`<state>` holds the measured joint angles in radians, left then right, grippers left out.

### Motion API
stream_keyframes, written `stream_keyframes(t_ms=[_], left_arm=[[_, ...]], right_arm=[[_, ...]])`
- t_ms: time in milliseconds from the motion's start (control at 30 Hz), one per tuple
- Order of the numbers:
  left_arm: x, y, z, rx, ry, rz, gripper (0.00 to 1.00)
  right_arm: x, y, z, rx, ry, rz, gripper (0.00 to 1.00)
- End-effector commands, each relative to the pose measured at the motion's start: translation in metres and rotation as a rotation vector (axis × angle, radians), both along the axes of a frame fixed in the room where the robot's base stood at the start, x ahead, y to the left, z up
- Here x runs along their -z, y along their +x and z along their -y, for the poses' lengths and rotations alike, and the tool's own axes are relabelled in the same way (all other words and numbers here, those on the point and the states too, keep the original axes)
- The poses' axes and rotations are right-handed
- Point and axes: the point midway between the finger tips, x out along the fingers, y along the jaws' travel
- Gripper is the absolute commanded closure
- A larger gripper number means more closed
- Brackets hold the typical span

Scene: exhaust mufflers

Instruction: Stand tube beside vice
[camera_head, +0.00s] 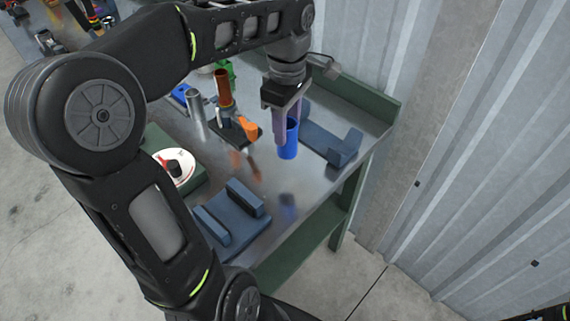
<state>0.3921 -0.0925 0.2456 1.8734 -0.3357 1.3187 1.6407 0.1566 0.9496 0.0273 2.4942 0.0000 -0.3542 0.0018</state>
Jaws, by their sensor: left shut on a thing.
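My left gripper (287,125) points down over the workbench, with its fingers closed on a blue tube (289,150). The tube is upright, and its upper part is partly hidden by the fingers. A bluish reflection shows on the bench well below it, so the tube appears to be held above the surface. A blue-grey vice-like fixture (348,147) lies just right of the tube, apart from it. A similar blue-grey fixture (221,232) sits near the front edge. I cannot tell which one is the task's vice. My right gripper is not in view.
On the metal workbench (265,185), a silver tube (197,118) and an orange-brown tube (223,88) stand left of my gripper. An orange part (249,127) is near a dark base. Bench between the two fixtures is clear.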

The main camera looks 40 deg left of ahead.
Motion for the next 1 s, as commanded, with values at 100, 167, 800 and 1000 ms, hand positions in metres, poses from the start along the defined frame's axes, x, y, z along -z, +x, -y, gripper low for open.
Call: stream_keyframes(t_ms=[100, 167, 800, 1000], left_arm=[[-0.002, -0.004, -0.001, -0.043, -0.001, 0.0, 1.0], [-0.002, -0.004, -0.001, -0.043, -0.001, 0.0, 1.0], [0.059, -0.003, -0.001, -0.038, -0.001, -0.002, 1.0], [0.061, -0.003, -0.001, -0.038, -0.001, 0.001, 1.0]], right_arm=[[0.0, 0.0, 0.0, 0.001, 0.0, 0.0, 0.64], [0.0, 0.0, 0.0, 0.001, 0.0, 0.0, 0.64], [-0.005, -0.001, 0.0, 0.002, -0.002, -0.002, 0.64], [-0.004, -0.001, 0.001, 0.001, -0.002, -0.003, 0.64]])
